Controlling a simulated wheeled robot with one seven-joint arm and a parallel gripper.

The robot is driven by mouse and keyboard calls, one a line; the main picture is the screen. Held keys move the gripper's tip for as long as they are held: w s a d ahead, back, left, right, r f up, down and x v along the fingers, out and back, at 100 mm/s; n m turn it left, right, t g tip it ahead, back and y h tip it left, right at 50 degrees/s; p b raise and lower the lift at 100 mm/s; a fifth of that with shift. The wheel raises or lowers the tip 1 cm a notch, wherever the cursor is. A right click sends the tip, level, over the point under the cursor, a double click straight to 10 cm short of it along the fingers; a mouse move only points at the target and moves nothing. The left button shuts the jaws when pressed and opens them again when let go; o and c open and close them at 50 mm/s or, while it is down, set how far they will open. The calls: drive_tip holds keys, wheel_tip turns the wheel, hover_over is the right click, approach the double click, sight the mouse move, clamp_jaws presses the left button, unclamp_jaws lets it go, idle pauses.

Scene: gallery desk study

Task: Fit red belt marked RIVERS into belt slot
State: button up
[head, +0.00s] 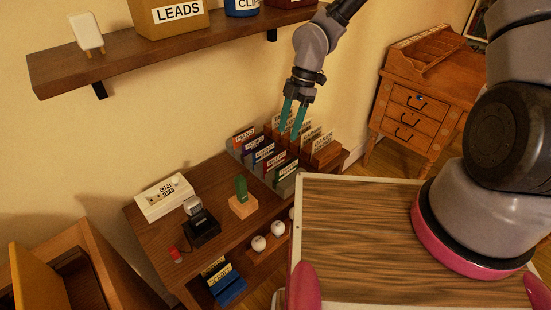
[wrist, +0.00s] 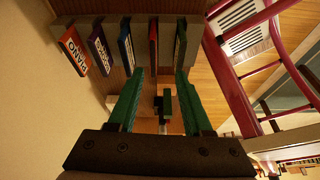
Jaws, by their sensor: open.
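My gripper (head: 290,130) is open and empty above the desk, over the rack of labelled upright pieces. Its two green fingers also show in the wrist view (wrist: 160,78), spread apart. I cannot make out a belt slot for certain.
On the desk (head: 222,172) stand a white ON/OFF strip (head: 165,197), a black stand (head: 201,228), and a green block on a wooden base (head: 242,205). A brown holder with several pale cards (head: 322,150) adjoins the rack. A wall shelf (head: 120,55) hangs above left.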

sight(276, 154)
drive_tip(key=shift+w+a+f+n, duration=0.1)
drive_tip(key=shift+a+f+n, duration=0.35)
drive_tip(key=shift+a, duration=0.25)
drive_tip(key=shift+a+f, duration=0.15)
drive_tip(key=shift+f, duration=0.25)
drive_tip(key=x, duration=0.6)
drive_tip(key=shift+a+f, duration=0.15)
drive_tip(key=shift+f, duration=0.15)
clamp_jaws()
